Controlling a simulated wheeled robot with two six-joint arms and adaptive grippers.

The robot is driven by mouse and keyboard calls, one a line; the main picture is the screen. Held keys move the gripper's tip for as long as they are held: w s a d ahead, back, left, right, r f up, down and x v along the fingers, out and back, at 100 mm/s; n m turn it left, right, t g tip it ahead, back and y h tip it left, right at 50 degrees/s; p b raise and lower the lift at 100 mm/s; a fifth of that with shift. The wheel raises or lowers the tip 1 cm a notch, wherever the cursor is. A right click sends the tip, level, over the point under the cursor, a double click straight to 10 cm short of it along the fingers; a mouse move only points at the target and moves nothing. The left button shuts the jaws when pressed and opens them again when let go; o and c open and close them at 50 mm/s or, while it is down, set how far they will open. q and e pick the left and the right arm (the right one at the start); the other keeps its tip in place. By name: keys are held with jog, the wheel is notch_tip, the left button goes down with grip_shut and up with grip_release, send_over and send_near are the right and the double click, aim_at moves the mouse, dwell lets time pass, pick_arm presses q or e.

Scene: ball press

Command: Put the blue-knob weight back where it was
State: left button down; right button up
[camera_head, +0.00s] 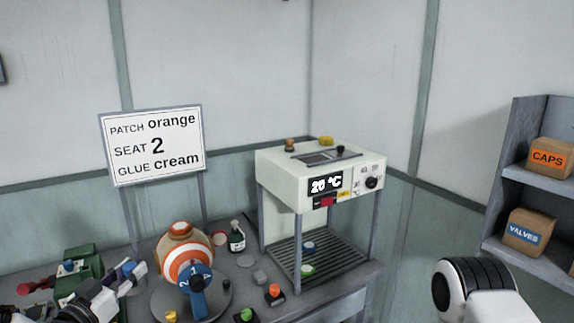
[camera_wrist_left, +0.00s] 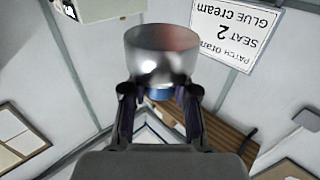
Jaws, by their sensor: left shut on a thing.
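My left gripper (camera_head: 126,277) is at the left of the bench, beside the orange-and-white ball. In the left wrist view, my left gripper (camera_wrist_left: 160,98) is shut on the blue-knob weight (camera_wrist_left: 161,55). The weight is a shiny metal cylinder with its blue knob between the fingers. In the head view, the held weight is small and partly hidden by the gripper. My right gripper is out of view; only a white and black part of my right arm shows at lower right.
The ball (camera_head: 184,240) sits on a round stand behind a blue numbered pointer (camera_head: 198,296). An orange-knob piece (camera_head: 274,293) and a green-knob piece (camera_head: 246,315) stand in front. The press (camera_head: 300,181) is right of them, with blue and green pieces inside. A green box (camera_head: 88,262) is at left.

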pick_arm(q)
jog(key=d+f+b, duration=0.2)
jog(key=d+f, duration=0.3)
jog(key=f, duration=0.4)
jog(key=s+d+f+b, duration=0.1)
jog(key=d+f, duration=0.4)
jog(key=f, duration=0.4)
jog(key=d+f+b, duration=0.2)
jog(key=d+f, duration=0.4)
jog(key=f, duration=0.3)
jog(key=s+a+r+n+y, duration=0.2)
jog(key=s+r+y, duration=0.1)
jog(key=r, duration=0.4)
jog(key=shift+s+a+r+n+t+y, duration=0.2)
jog(key=shift+a+r+n+t+y, duration=0.15)
jog(key=shift+y, duration=0.35)
jog(key=shift+w+f, duration=0.1)
jog(key=shift+f, duration=0.1)
